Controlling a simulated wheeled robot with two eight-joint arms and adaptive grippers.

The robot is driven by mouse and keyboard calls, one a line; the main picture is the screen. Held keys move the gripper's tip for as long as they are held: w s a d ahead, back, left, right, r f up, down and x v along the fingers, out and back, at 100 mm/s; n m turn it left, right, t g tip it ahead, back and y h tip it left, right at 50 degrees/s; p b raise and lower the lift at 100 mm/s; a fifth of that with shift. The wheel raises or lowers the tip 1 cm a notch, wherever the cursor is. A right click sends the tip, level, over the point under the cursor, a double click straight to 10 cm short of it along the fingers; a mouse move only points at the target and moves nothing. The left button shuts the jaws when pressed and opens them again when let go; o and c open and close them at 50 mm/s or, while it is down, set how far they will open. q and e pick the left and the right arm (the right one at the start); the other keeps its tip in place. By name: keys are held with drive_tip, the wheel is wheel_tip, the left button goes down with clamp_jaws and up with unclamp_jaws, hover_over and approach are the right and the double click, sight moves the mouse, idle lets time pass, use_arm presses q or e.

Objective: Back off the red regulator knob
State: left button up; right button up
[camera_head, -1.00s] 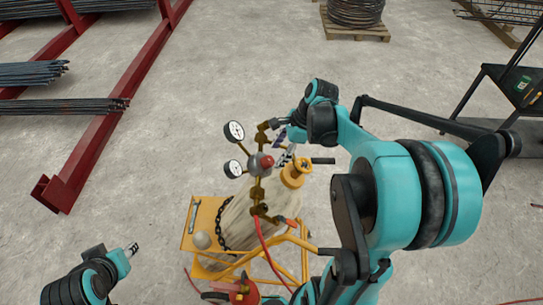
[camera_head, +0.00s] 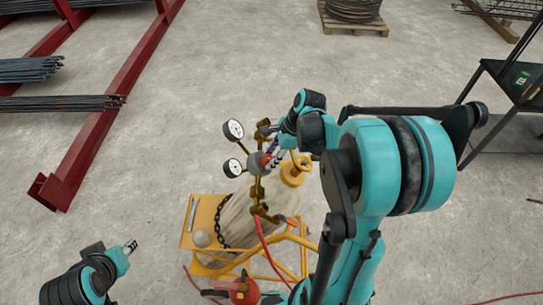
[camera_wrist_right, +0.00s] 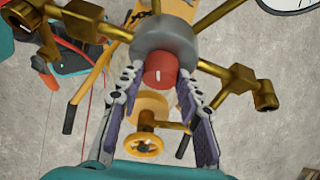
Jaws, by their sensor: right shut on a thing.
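The red regulator knob (camera_head: 266,161) sits on the grey regulator body (camera_head: 254,164), which has brass fittings and two white gauges (camera_head: 233,130). In the right wrist view, the red knob (camera_wrist_right: 160,70) lies between the fingertips of my right gripper (camera_wrist_right: 160,78), with the grey body (camera_wrist_right: 166,38) just beyond. My right gripper (camera_head: 274,154) is shut on the knob, its fingers on either side; in the head view the fingers partly cover it. My left gripper (camera_head: 131,247) is at lower left, away from the regulator; its opening is too small to judge.
Gas cylinders with a yellow valve handwheel (camera_head: 295,172) stand on a yellow cart (camera_head: 205,210) with a chain. Red hoses (camera_head: 264,237) hang below. A red rack (camera_head: 105,130) with rebar is at left, and a black shelf (camera_head: 520,90) at right. Open concrete floor surrounds the cart.

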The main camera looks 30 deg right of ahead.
drive_tip(key=n+t+b, duration=0.1)
drive_tip(key=n, duration=0.1)
drive_tip(key=n+t+b, duration=0.1)
drive_tip(key=n+b, duration=0.1)
drive_tip(key=n, duration=0.1)
drive_tip(key=shift+s+f+t+h, duration=0.1)
drive_tip(key=shift+s+t+h, duration=0.05)
drive_tip(key=shift+t+h, duration=0.25)
drive_tip(key=n+t+b, duration=0.2)
drive_tip(key=n, duration=0.1)
drive_tip(key=shift+s+f+n, duration=0.1)
drive_tip(key=shift+s+n, duration=0.05)
drive_tip(key=shift+n, duration=0.25)
drive_tip(key=n+t+y+b, duration=0.1)
drive_tip(key=n+t+b, duration=0.1)
drive_tip(key=n+b, duration=0.2)
drive_tip(key=shift+s+f+n, duration=0.1)
drive_tip(key=shift+f+n, duration=0.05)
drive_tip(key=shift+n, duration=0.35)
drive_tip(key=shift+n+t+y+b, duration=0.65)
drive_tip(key=shift+n+b, duration=0.7)
drive_tip(key=shift+n, duration=0.45)
drive_tip(key=shift+y, duration=0.25)
drive_tip(key=o, duration=1.1)
drive_tip(key=shift+s, duration=0.1)
drive_tip(key=shift+o, duration=0.2)
drive_tip(key=shift+s+d, duration=0.1)
